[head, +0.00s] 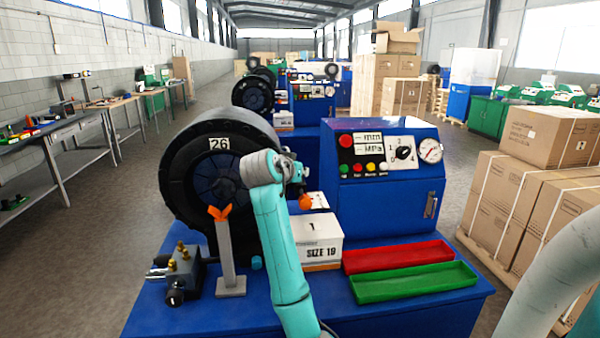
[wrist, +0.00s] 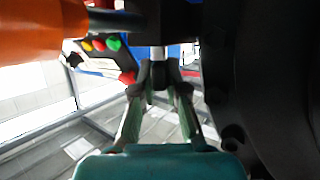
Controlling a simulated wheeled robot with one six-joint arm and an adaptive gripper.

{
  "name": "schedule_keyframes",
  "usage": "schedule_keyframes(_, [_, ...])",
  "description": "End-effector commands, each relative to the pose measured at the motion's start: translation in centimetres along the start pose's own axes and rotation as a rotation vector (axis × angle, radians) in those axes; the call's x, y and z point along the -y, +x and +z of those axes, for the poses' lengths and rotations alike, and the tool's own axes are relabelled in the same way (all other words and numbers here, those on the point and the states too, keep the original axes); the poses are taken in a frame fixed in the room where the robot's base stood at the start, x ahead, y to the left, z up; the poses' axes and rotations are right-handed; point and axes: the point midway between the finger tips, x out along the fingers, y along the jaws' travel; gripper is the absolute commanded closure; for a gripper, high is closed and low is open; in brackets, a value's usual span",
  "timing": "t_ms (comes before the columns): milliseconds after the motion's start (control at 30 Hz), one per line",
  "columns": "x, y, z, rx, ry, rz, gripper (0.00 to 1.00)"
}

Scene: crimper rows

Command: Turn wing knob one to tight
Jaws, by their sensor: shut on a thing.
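The black round crimper head (head: 190,160) marked 26 stands left of the blue control cabinet (head: 385,195). An orange wing-shaped piece (head: 220,212) sits on a grey post, away from my gripper.
An orange rounded end (head: 305,202) shows beside my wrist; a large orange piece (wrist: 40,30) fills the wrist view's upper left. A white SIZE 19 box (head: 308,241), red tray (head: 397,256) and green tray (head: 413,282) lie right of my arm. A brass-fitted block (head: 180,272) sits left.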

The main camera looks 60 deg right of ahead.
Motion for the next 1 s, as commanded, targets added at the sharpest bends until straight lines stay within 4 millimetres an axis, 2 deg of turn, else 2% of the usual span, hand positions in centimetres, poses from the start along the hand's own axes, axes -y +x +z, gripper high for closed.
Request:
schedule_keyframes(400, [0.07,-0.01,-0.03,0.001,0.109,0.267,1.00])
schedule_keyframes(1000, [0.03,0.03,0.05,0.002,0.147,0.353,1.00])
